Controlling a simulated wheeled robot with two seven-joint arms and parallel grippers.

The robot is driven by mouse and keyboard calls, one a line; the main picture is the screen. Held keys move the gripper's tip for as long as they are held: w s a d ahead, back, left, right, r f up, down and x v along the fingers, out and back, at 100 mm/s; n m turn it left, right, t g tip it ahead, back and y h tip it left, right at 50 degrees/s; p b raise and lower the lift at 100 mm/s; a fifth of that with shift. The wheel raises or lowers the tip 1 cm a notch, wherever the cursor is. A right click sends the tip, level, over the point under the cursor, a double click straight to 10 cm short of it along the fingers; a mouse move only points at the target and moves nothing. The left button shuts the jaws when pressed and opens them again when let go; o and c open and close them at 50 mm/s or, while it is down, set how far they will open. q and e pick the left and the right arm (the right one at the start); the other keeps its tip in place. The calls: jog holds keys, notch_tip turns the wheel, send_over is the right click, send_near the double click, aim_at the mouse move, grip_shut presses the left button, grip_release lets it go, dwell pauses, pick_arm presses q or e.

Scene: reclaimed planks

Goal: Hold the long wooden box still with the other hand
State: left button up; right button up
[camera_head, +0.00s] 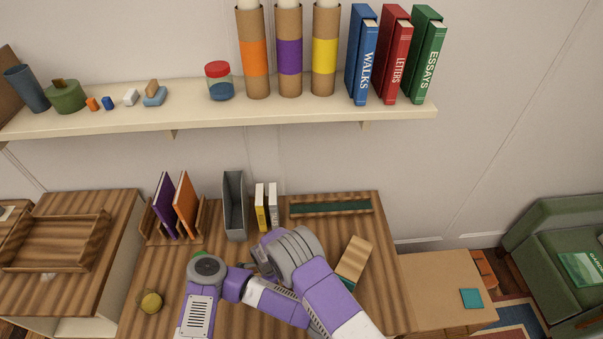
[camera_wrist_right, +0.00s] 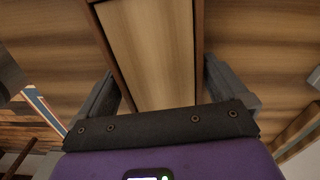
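The long wooden box (camera_head: 354,260) lies at a slant on the right half of the desk, a light wood top showing with a teal strip at its near end. My right forearm covers part of its left side. In the right wrist view a light wood panel with darker edges (camera_wrist_right: 150,52), seemingly this box, lies between the two fingers of my right gripper (camera_wrist_right: 160,80). The fingers are wide apart, one along each side, with what look like narrow gaps. In the head view both gripper tips are hidden behind my crossed arms.
A green-lined wooden tray (camera_head: 331,207) lies behind the box. A grey file holder (camera_head: 234,205), upright books (camera_head: 266,206) and a wooden book rack (camera_head: 172,228) stand at the back. A small olive round object (camera_head: 149,302) sits at front left. The wall shelf (camera_head: 200,119) overhangs behind.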

jog(key=shift+r+p, duration=1.7)
jog(key=shift+r, duration=1.9)
